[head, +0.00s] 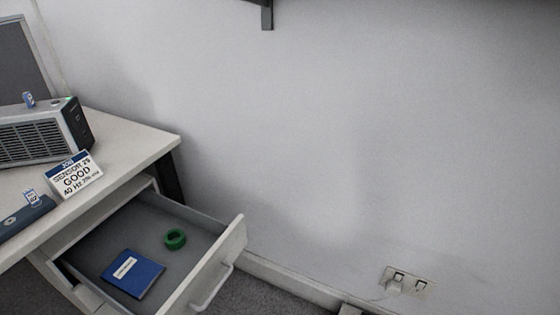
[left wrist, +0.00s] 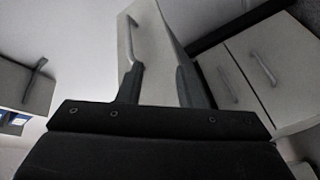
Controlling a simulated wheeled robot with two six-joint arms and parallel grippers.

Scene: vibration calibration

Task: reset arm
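Neither gripper shows in the head view. In the left wrist view my left gripper (left wrist: 158,68) has its two dark fingers spread apart, with nothing visible held between them. Beyond the fingers is the pale front of a drawer (left wrist: 160,75) with a curved handle (left wrist: 149,35). The lower end of the handle appears close to the left fingertip; I cannot tell whether they touch. In the head view the desk drawer (head: 236,245) is pulled open, with its handle (head: 213,290) on the front. My right gripper is not in view.
A blue notebook (head: 132,273) and a green ring (head: 175,239) lie in the drawer. A wall socket (head: 407,281) is at lower right.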

